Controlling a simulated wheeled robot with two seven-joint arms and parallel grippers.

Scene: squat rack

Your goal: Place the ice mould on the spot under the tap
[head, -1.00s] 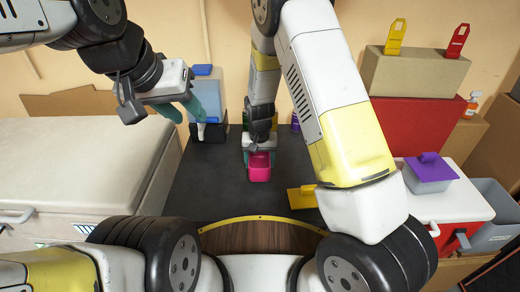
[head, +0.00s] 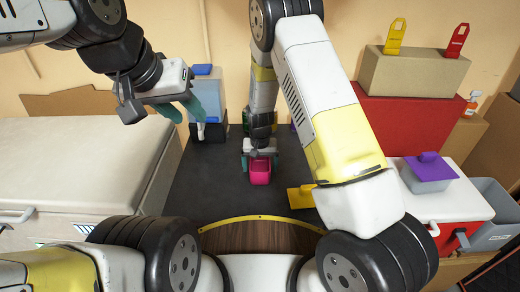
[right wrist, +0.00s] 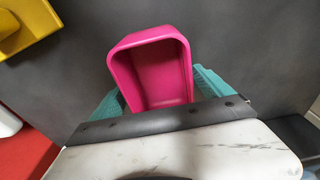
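The pink ice mould (head: 260,175) is an open, hollow box above or on the dark tabletop; I cannot tell whether it touches the table. In the right wrist view the mould (right wrist: 152,70) is between the teal fingers, its open side showing. My right gripper (head: 260,152) is shut on it. A water dispenser (head: 207,88) with a blue lid stands at the back left of the table, its white tap (head: 201,128) facing forward. The spot under the tap is hard to make out. My left gripper (head: 185,115) is open and empty, in front of the dispenser.
A yellow scraper-like piece (head: 301,197) lies right of the mould. The dark tabletop (head: 205,185) is clear left of the mould. A white-lidded red cooler (head: 440,207) with a purple-lidded box (head: 428,172) stands right; a white chest (head: 75,165) stands left.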

